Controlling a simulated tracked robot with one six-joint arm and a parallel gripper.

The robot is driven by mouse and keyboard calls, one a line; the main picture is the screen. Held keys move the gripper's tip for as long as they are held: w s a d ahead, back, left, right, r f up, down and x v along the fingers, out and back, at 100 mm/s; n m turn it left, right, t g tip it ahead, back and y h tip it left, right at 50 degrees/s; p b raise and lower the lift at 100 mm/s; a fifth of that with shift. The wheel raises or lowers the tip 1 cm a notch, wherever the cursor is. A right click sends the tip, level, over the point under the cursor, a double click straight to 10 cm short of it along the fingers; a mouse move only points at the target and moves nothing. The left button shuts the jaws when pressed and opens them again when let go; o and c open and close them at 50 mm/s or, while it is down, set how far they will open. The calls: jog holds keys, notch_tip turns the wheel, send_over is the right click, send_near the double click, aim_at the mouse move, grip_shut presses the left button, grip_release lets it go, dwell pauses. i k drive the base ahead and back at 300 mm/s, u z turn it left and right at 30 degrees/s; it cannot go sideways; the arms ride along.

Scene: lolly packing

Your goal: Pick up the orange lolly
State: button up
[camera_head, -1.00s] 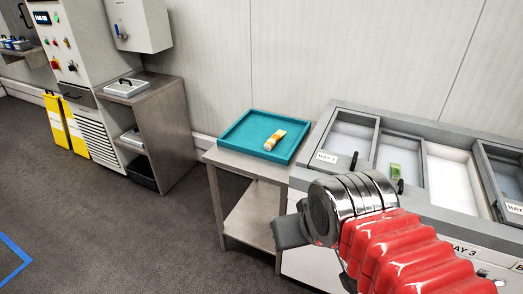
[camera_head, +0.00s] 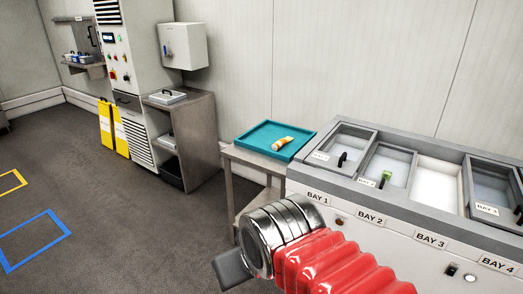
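The orange lolly (camera_head: 283,142), orange with a pale part, lies in the teal tray (camera_head: 249,150) on a small metal side table. My gripper (camera_head: 230,270) is at the bottom middle, in front of and below the tray. It is well apart from the lolly. Only a grey part of it shows beyond the metal rings and red sleeve of my arm. Its fingers cannot be made out, so I cannot tell whether it is open.
The bay counter (camera_head: 385,205) stands to the right, with a green item (camera_head: 386,175) in bay 2. Yellow panels (camera_head: 112,128) and a metal shelf unit (camera_head: 190,125) stand to the left. The floor (camera_head: 110,200) at left is clear, with blue and yellow outlines.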

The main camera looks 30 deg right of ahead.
aim_at(279, 143)
jog(key=u, duration=0.3)
jog(key=i, duration=0.65)
jog(key=u, duration=0.5)
jog(key=i, duration=1.4)
jog(key=z, duration=0.4)
jog(key=i, duration=0.65)
jog(key=z, duration=1.05)
jog(key=i, duration=0.7)
jog(key=z, duration=0.4)
